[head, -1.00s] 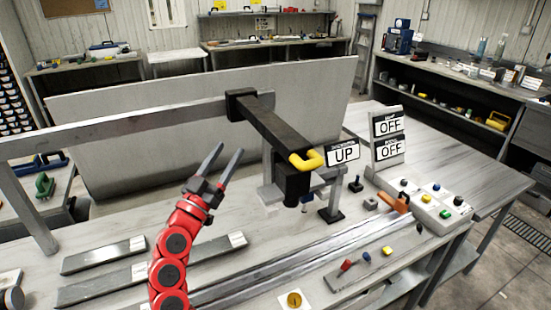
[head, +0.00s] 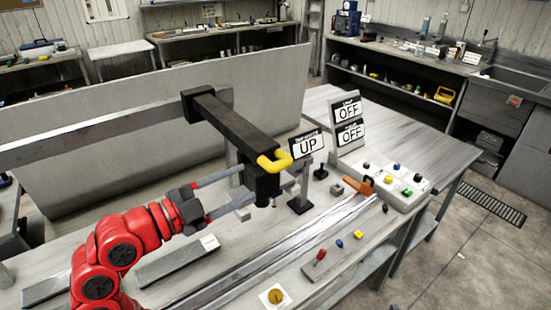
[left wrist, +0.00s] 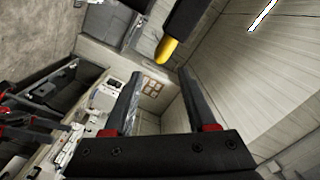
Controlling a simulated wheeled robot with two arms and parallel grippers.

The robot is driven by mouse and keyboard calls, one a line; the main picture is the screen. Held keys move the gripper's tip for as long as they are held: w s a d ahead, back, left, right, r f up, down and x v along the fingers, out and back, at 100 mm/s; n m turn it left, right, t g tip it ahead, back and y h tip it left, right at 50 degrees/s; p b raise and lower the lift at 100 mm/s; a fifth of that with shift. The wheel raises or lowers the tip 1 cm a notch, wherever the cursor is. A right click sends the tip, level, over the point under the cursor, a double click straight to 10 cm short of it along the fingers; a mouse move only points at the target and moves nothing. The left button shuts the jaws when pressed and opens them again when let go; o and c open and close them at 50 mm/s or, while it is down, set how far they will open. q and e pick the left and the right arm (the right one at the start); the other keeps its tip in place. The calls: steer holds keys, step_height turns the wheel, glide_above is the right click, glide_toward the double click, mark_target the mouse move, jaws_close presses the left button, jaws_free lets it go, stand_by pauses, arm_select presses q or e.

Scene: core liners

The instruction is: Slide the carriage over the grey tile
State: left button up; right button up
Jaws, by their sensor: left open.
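The carriage (head: 236,127) is a black arm on a long grey rail, with a yellow handle (head: 275,161) at its near end and a black head (head: 262,184) hanging below. My left gripper (head: 240,187) is open and empty, its fingers pointing right at the head's left side. Contact cannot be told. In the left wrist view the handle's yellow end (left wrist: 165,50) shows beyond the open fingers (left wrist: 160,82). A long grey slab (head: 176,262) lies on the bench, partly behind my red arm. Which piece is the grey tile is unclear. My right gripper is not in view.
The grey rail (head: 90,139) runs left from the carriage, before a tall grey panel (head: 70,190). A sign reading "UP" (head: 307,146) stands right of the head. Two "OFF" signs (head: 348,110) and a button box (head: 398,185) are farther right. Metal strips cross the bench front.

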mark_target(269, 170)
arm_select(q)
steer(key=p+x, duration=0.3)
steer(key=x, duration=0.5)
steer(key=shift+w+d+r, duration=0.1)
steer(key=shift+d, duration=0.15)
steer(key=shift+w+d, duration=0.45)
steer(key=c, duration=0.9)
steer(key=shift+f, duration=0.25)
jaws_close()
